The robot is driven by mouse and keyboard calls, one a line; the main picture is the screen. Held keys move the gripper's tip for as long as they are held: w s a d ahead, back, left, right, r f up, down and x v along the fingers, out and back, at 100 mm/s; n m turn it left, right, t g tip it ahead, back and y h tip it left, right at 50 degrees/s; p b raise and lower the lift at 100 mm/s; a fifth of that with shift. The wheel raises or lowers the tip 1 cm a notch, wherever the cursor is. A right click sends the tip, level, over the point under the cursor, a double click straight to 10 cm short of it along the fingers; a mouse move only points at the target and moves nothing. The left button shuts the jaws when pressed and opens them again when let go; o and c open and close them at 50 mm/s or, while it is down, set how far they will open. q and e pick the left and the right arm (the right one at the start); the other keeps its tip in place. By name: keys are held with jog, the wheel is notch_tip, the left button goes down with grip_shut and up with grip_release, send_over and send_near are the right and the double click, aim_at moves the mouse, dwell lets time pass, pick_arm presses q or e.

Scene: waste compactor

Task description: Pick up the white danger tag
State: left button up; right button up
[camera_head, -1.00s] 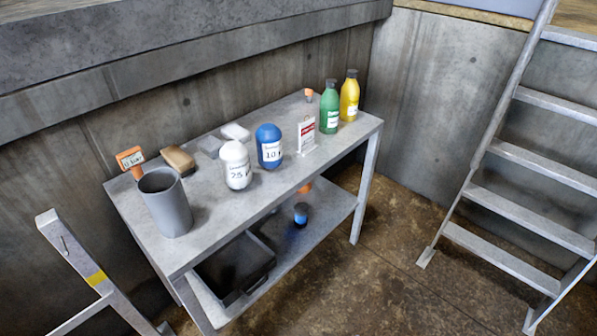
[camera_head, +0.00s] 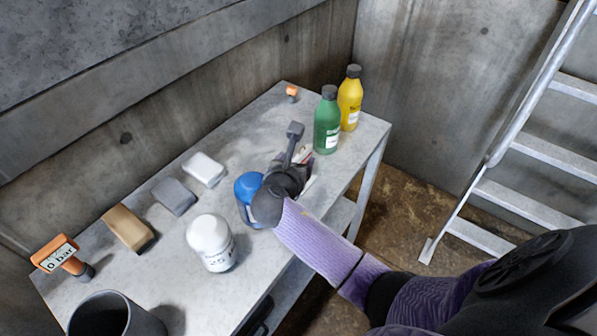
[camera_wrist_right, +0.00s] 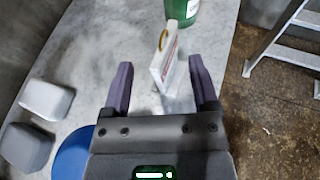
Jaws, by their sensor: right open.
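The white danger tag (camera_wrist_right: 162,66) stands on the grey table, a thin white plate with red print and a yellow loop at its top in the right wrist view. In the head view only a small part of the tag (camera_head: 303,154) shows behind my right gripper (camera_head: 304,157). In the wrist view my right gripper (camera_wrist_right: 161,72) is open, one purple finger on each side of the tag, with visible gaps between fingers and tag. My left gripper is not in view.
Green (camera_head: 327,125) and yellow (camera_head: 350,100) bottles stand beyond the tag. A ladder (camera_head: 520,150) stands at the right.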

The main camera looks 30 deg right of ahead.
aim_at(299, 155)
jog(key=x, duration=0.1)
jog(key=b+x, duration=0.1)
jog(key=x, duration=0.1)
jog(key=shift+d+f, duration=0.1)
jog(key=shift+f, duration=0.4)
jog(key=shift+w+d, duration=0.2)
jog(key=shift+w, duration=0.05)
jog(key=shift+r, duration=0.15)
jog(key=c, duration=0.9)
grip_shut()
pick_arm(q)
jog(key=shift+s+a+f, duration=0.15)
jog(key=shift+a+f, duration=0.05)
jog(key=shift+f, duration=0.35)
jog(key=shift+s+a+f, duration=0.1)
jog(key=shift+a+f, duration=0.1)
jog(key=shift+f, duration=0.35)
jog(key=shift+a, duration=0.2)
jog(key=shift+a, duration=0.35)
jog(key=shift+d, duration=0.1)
